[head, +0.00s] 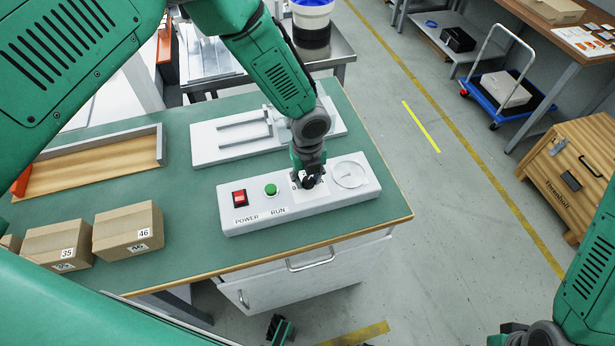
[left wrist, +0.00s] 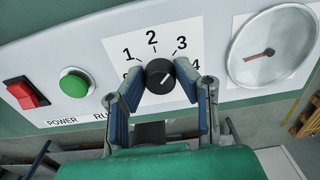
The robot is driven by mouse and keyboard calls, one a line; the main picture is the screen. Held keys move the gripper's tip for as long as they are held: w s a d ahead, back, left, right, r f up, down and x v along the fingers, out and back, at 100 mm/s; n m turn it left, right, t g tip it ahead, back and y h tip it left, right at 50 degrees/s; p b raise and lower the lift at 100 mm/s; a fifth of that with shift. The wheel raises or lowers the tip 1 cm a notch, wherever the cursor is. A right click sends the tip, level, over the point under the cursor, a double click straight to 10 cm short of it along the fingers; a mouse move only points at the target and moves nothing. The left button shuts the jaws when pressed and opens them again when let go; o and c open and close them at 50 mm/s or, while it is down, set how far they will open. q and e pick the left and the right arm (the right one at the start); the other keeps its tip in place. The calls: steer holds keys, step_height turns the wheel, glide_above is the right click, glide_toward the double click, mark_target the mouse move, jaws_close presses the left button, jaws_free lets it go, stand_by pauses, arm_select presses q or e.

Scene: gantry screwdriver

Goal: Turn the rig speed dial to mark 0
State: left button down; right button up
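The speed dial (left wrist: 159,76) is a round black knob with a white pointer line, on a white plate printed with marks 1, 2, 3 and 4. The line lies tilted, its upper end toward the right, near the 3 and 4 side. The 0 mark is mostly hidden behind a finger. My left gripper (left wrist: 160,72) has one finger on each side of the dial, the tips appearing to touch it. In the head view, the left gripper (head: 308,180) reaches down onto the rig panel (head: 330,200) and hides the dial.
The panel has a red POWER switch (head: 239,198), a green RUN button (head: 270,190) and a round gauge (head: 349,174), its red needle pointing left in the wrist view. Cardboard boxes (head: 128,230) and a shallow tray (head: 95,165) stand left on the green bench (head: 190,240). A grey fixture (head: 235,140) lies behind.

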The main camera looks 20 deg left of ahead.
arm_select(q)
steer(key=shift+d, duration=0.15)
steer(key=shift+n, duration=1.4)
steer(key=n+b, duration=0.1)
steer(key=n, duration=0.3)
steer(key=shift+n, duration=0.3)
steer(key=n, duration=0.3)
steer(key=shift+n, duration=0.3)
steer(key=n, duration=0.3)
steer(key=shift+n+b, duration=0.4)
steer(key=n, duration=1.2)
steer(key=shift+w+r, duration=0.15)
